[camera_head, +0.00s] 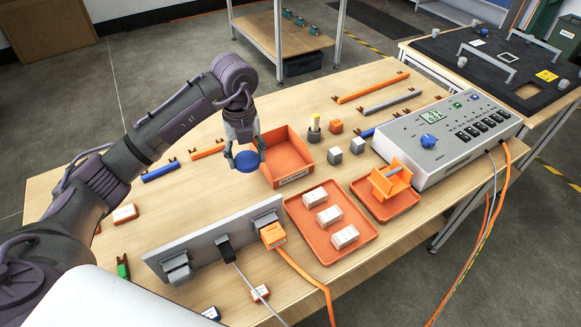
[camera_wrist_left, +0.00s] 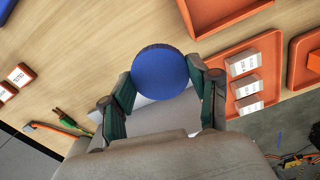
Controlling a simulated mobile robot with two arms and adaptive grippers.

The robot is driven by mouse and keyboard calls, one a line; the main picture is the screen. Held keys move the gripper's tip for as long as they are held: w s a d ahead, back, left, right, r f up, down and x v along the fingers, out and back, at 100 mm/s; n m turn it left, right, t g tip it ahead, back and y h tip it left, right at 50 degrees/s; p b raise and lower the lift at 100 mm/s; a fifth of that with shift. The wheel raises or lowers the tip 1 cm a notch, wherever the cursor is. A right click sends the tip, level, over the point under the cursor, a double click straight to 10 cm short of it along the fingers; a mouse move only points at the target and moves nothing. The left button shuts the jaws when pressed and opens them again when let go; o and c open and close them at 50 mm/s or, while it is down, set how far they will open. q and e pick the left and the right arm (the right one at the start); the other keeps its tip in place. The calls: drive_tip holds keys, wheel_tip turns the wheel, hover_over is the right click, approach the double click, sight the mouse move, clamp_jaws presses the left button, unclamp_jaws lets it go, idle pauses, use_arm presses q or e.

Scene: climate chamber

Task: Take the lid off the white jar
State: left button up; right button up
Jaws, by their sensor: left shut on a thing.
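A round blue lid (camera_head: 247,161) is between the fingertips of my left gripper (camera_head: 248,154), which is shut on its rim. The lid appears held above the table, in front of the open orange bin. In the left wrist view the lid (camera_wrist_left: 161,72) shows as a flat blue disc between the two green fingers. I cannot make out a white jar body in either view. My right gripper is not in view.
An orange tray (camera_head: 312,248) with white boxes lies to the right. A grey control unit (camera_head: 450,140) stands farther right. Wood left of the bin is mostly clear.

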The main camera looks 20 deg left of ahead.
use_arm(q)
drive_tip(key=n, duration=0.2)
drive_tip(key=a+f+n, duration=0.1)
drive_tip(key=n, duration=0.1)
drive_tip(key=f+n, duration=0.1)
drive_tip(key=shift+w+a+n+b, duration=0.3)
drive_tip(key=shift+w+n+b, duration=0.05)
drive_tip(key=shift+w+n, duration=0.05)
drive_tip(key=shift+f+n, duration=0.3)
hover_over(248, 189)
wheel_tip(248, 189, down, 5)
drive_tip(key=shift+s+f+p, duration=0.1)
drive_tip(key=shift+p, duration=0.3)
wheel_tip(248, 189, down, 4)
drive_tip(key=shift+r, duration=0.15)
drive_tip(key=shift+f, duration=0.3)
